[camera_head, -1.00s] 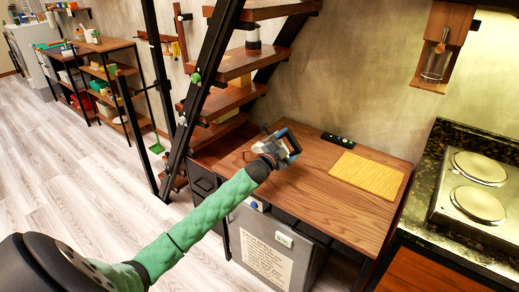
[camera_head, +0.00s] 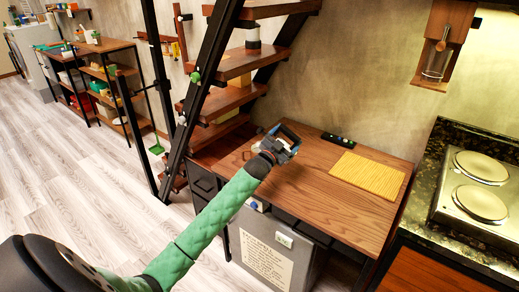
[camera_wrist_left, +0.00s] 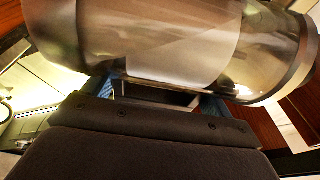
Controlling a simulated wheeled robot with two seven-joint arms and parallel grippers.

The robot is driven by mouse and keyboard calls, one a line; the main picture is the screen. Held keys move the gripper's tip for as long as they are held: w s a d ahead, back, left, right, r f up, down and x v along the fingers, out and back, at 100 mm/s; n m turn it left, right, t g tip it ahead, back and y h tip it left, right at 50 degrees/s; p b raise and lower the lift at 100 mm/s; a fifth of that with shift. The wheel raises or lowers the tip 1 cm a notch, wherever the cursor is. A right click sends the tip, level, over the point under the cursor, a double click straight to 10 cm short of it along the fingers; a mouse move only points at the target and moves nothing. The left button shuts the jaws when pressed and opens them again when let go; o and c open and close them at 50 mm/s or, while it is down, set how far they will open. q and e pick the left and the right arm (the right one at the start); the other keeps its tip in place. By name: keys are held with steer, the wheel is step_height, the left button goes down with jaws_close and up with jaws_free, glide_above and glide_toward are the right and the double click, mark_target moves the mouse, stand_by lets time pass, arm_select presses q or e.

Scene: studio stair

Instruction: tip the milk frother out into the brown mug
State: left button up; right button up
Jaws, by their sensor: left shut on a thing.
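My left gripper (camera_head: 286,145) is above the left part of the wooden counter, near the stairs. In the left wrist view it is shut on the milk frother (camera_wrist_left: 150,45), a shiny, glassy-looking cylinder lying across the picture with a broad rim towards the right. The blue fingers show below it. In the head view the frother is mostly hidden by the gripper and too small to make out clearly. I cannot see what is inside it. I cannot make out the brown mug in either view. My right gripper is not in view.
A stove (camera_head: 480,185) is at right; the wooden stair (camera_head: 230,98) rises behind my gripper.

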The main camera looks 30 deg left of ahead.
mark_target(277, 131)
arm_select(q)
steer(key=shift+r, duration=0.2)
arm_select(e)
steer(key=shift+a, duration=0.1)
arm_select(q)
steer(key=shift+a+r+n, duration=0.2)
steer(key=shift+r+n, duration=0.05)
steer(key=shift+n, duration=0.35)
steer(key=shift+r+y, duration=0.1)
steer(key=shift+y, duration=0.3)
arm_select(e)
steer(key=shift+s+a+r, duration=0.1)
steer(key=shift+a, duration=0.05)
arm_select(q)
steer(key=shift+a+r+n, duration=0.2)
steer(key=shift+r+n, duration=0.05)
steer(key=shift+n, duration=0.25)
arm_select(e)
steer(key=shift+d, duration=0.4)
arm_select(q)
steer(key=shift+a+r+n, duration=0.2)
steer(key=shift+a+n, duration=0.2)
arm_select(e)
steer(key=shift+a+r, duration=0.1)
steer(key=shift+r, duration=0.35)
